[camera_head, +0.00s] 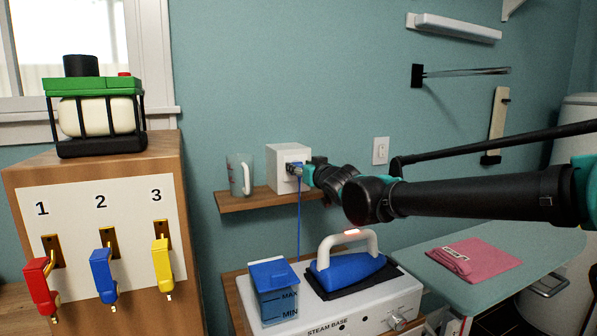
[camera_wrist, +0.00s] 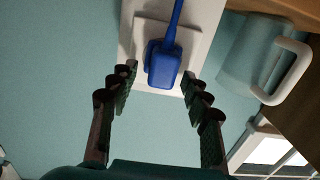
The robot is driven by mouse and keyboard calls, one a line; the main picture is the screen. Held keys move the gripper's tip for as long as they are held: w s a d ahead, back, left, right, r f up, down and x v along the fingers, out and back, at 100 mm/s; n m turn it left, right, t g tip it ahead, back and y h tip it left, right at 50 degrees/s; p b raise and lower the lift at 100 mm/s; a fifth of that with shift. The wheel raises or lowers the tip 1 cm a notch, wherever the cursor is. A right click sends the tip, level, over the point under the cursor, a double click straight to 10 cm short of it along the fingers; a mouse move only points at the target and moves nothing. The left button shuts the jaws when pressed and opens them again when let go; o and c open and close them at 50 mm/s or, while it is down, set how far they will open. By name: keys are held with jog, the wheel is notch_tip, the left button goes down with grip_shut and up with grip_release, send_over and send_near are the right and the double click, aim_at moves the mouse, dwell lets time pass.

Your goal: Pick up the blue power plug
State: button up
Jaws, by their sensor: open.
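The blue power plug (camera_wrist: 163,66) sits against the white outlet box (camera_wrist: 205,18) in the wrist view, with its cord leading up in the picture. In the head view the plug (camera_head: 292,168) is small and partly hidden by my gripper, on the front of the white box (camera_head: 283,155); its blue cord hangs down from it. My gripper (camera_wrist: 158,82) is open, with one finger on each side of the plug's near end. Gaps show between the fingers and the plug. I cannot tell how deep the fingertips reach along it.
The box and a clear measuring cup (camera_head: 240,174) stand on a small wooden shelf (camera_head: 262,203). Below are a blue iron (camera_head: 347,272) on a steam base (camera_head: 345,313) and a blue water tank (camera_head: 273,292). A cabinet with colored levers (camera_head: 101,262) stands left.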

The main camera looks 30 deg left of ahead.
jog(key=shift+c, duration=0.3)
grip_shut()
jog(key=shift+r, duration=0.2)
jog(key=shift+r, duration=0.2)
notch_tip(320, 180, up, 7)
jog(key=shift+s+d+f, duration=0.1)
jog(key=shift+d+f, duration=0.05)
jog(key=shift+f, duration=0.05)
jog(key=f+v, duration=0.1)
jog(key=v, duration=1.8)
jog(key=shift+s+d, duration=0.2)
jog(key=shift+d, duration=0.05)
